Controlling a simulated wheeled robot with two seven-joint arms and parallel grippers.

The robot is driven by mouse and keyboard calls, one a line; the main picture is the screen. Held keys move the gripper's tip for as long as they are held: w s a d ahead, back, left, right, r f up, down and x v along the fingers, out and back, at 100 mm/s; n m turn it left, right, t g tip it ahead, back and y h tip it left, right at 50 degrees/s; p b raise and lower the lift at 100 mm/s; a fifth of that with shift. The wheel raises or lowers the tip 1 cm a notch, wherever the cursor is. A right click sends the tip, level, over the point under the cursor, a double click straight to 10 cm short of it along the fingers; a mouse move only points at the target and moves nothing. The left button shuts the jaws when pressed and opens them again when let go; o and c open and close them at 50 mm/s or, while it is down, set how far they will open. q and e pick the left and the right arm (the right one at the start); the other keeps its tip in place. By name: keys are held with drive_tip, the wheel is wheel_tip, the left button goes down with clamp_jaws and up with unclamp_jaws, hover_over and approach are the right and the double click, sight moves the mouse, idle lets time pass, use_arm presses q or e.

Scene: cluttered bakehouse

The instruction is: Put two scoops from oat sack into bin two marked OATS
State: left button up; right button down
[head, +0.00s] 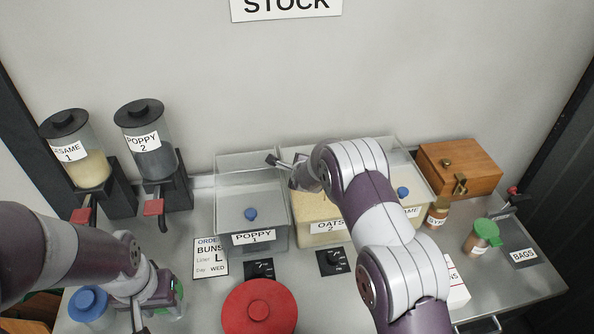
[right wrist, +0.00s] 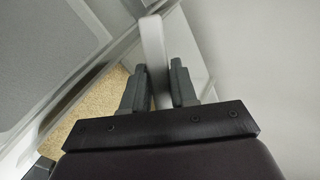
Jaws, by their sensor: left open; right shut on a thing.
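The bin marked OATS 2 (head: 323,238) stands in the middle of the bench with pale oats inside, partly hidden by my right arm. My right gripper (right wrist: 158,66) is over the back left of this bin in the head view, largely hidden by its own wrist. In the right wrist view it is shut on a pale grey bar (right wrist: 153,42), like a handle; whether it belongs to a scoop is unclear. Grainy oats (right wrist: 92,107) show below left of the fingers. My left gripper (head: 150,303) is open at the lower left. I see no oat sack.
The POPPY 1 bin (head: 254,238) stands left of the oats bin; a third bin (head: 412,213) stands right. Two dispensers (head: 85,165) (head: 152,155) stand at the back left. A red round lid (head: 260,310) is in front. A blue-lidded jar (head: 88,303) is near my left gripper.

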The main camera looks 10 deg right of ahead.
drive_tip(key=shift+a+r, duration=0.1)
drive_tip(key=f+t+b, duration=0.1)
drive_tip(key=b, duration=0.1)
drive_tip(key=t+b, duration=0.1)
drive_tip(key=b, duration=0.2)
drive_tip(key=shift+s+a+f+n+h, duration=0.1)
drive_tip(key=shift+s+f+n+h, duration=0.2)
drive_tip(key=shift+f, duration=0.1)
drive_tip(key=shift+r+t+h, duration=0.3)
drive_tip(key=shift+r+t, duration=0.1)
drive_tip(key=shift+r, duration=0.2)
